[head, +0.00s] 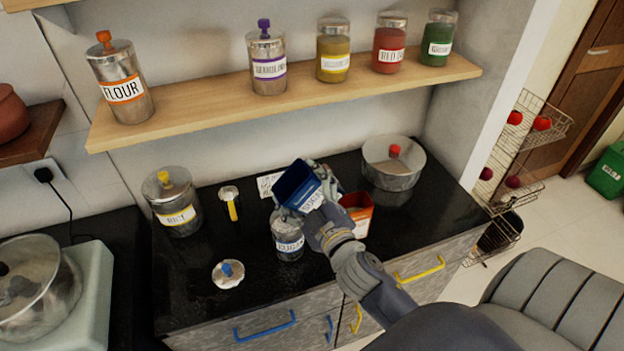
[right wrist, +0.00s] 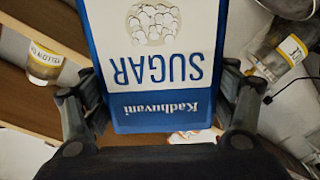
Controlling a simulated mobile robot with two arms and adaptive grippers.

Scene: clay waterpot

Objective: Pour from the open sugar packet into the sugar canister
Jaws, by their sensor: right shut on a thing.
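The blue-and-white sugar packet (head: 290,186) is in my right gripper (head: 304,194), above the counter. It is tilted, with its dark open end toward the upper left. In the right wrist view the packet (right wrist: 155,60) sits between both fingers, its SUGAR label upside down. The sugar canister (head: 289,246), clear with a white label, stands upright on the counter just below the packet. Its mouth is partly hidden by the packet and gripper. A round lid with a blue knob (head: 228,272) lies on the counter to its left. No flowing sugar shows. My left gripper is not in view.
A rice canister (head: 175,203) and a yellow-handled utensil (head: 232,205) are at left. A shelf (head: 285,98) with several jars runs above. The counter's front left is clear.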

